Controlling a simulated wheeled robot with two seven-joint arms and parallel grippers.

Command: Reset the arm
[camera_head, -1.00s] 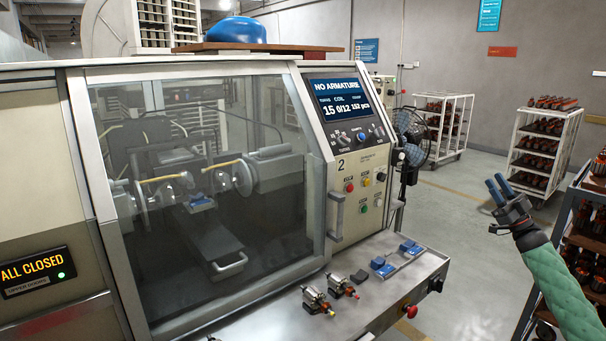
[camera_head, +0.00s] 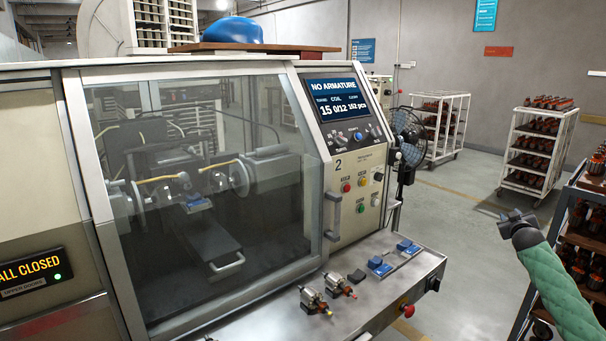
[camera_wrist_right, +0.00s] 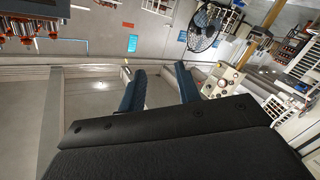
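My right gripper (camera_head: 516,218) is at the right of the head view, raised over the grey floor beside the machine, at the end of my green-sleeved arm. In the right wrist view its two blue fingers (camera_wrist_right: 160,88) stand apart with nothing between them, so it is open and empty. My left gripper is not in view. The winding machine (camera_head: 205,190) has its glass door closed, and its screen (camera_head: 337,98) reads "NO ARMATURE".
Two armatures (camera_head: 314,300) lie on the machine's front shelf (camera_head: 385,300), near blue blocks (camera_head: 379,266). A rack (camera_head: 578,250) stands close to my right arm. White carts (camera_head: 535,150) and a fan (camera_head: 408,125) are farther back. Floor between is clear.

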